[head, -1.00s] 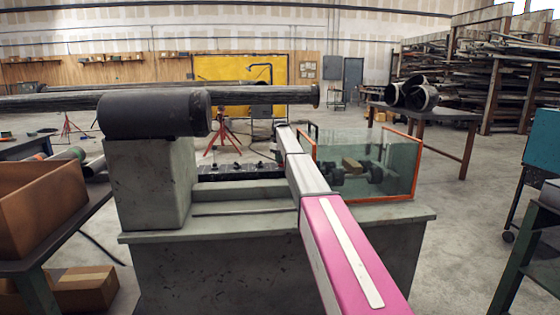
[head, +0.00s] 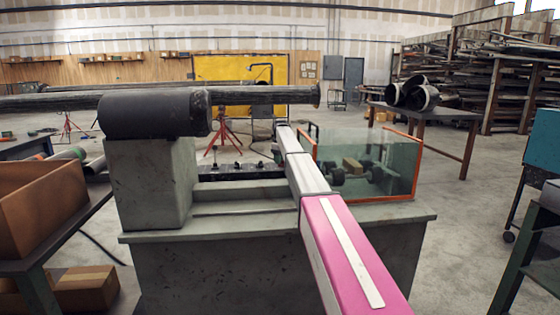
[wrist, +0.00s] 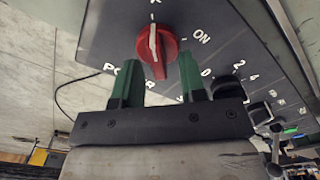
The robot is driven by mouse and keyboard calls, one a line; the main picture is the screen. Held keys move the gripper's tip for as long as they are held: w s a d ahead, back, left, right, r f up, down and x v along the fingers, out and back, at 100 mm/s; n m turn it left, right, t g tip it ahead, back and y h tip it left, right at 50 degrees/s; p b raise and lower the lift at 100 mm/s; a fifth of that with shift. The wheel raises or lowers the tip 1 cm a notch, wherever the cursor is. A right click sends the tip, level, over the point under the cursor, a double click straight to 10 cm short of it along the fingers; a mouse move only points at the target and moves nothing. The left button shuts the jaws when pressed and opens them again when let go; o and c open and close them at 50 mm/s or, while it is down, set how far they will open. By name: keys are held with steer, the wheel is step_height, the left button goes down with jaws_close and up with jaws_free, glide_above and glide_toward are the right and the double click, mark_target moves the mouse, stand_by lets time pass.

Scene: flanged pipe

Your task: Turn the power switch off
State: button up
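The power switch is a red rotary knob (wrist: 158,48) with a white pointer line, on a dark grey panel (wrist: 105,35). In the wrist view its line stands nearly upright in the picture. The white word ON is to its upper right, and POWER, partly covered, is below. My gripper (wrist: 160,60) is open, with one green finger on each side of the knob's lower part. I cannot tell whether either finger touches it. In the head view my arm reaches over the bench; I cannot make out the knob there.
Black knobs and a small green light (wrist: 290,130) are right of the switch. In the head view, a glass tank (head: 395,150) with an orange frame stands right of my arm.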

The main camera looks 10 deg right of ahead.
step_height(320, 180, up, 11)
stand_by(0.5)
steer(key=shift+f, duration=0.1)
